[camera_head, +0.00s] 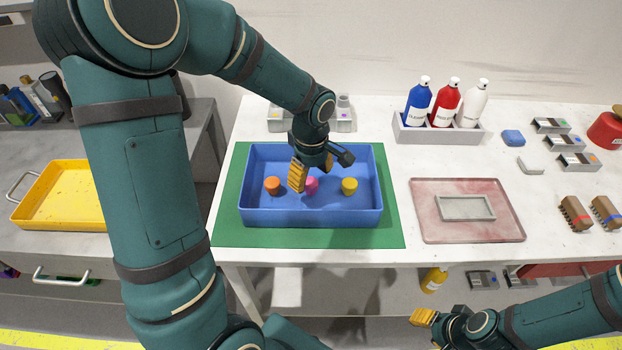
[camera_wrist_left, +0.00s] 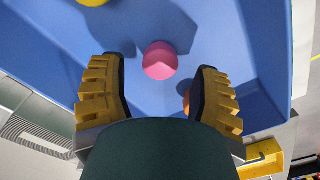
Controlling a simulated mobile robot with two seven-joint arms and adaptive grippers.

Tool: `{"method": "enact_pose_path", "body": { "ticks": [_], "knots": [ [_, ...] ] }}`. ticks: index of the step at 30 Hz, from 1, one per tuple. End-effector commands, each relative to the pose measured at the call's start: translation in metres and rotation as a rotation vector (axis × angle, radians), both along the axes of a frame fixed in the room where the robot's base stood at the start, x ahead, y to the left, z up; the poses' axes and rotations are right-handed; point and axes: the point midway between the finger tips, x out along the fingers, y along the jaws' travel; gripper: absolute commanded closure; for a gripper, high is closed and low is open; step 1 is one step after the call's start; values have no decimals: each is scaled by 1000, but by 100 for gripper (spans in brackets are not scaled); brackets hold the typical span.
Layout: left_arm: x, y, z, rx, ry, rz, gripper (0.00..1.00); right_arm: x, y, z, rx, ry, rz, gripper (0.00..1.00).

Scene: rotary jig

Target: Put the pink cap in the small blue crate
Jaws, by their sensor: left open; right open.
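The pink cap (camera_head: 312,186) lies inside the blue crate (camera_head: 310,218), between an orange cap (camera_head: 272,186) and a yellow cap (camera_head: 349,186). The crate sits on a green mat (camera_head: 228,215). My left gripper (camera_head: 311,172) is open over the crate. In the left wrist view the pink cap (camera_wrist_left: 160,60) shows between and just beyond its spread fingers (camera_wrist_left: 160,90), with nothing held. The orange cap (camera_wrist_left: 187,102) is partly hidden behind one finger there. My right gripper (camera_head: 425,325) is open and away from the table, low at the right.
A rack of blue, red and white bottles (camera_head: 440,135) stands at the back. A pink tray (camera_head: 468,232) with a grey frame lies right of the mat. Brushes (camera_head: 575,214) and small blocks (camera_head: 513,138) lie further right. A yellow tray (camera_head: 60,205) is on the left bench.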

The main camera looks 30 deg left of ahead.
Motion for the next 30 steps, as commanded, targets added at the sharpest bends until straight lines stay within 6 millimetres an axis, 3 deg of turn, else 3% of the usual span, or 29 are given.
{"method": "enact_pose_path", "body": {
  "ticks": [1, 6, 12, 18, 30],
  "knots": [
    [1, 0, 14, 0, -4, 1, 37, -1, 0, 6, 0, 2, 1, 53],
    [1, 0, 51, 0, -5, 0, 37, -3, 0, 15, 1, 6, 1, 53],
    [1, -1, 81, 1, -2, -1, 37, -4, 1, 22, 2, 9, 3, 53],
    [0, -1, 93, -1, 0, -1, 37, -5, 1, 24, 3, 12, 2, 53],
    [0, -1, 94, -1, 1, -1, 37, -5, 1, 24, 3, 12, 2, 53]
  ]
}}
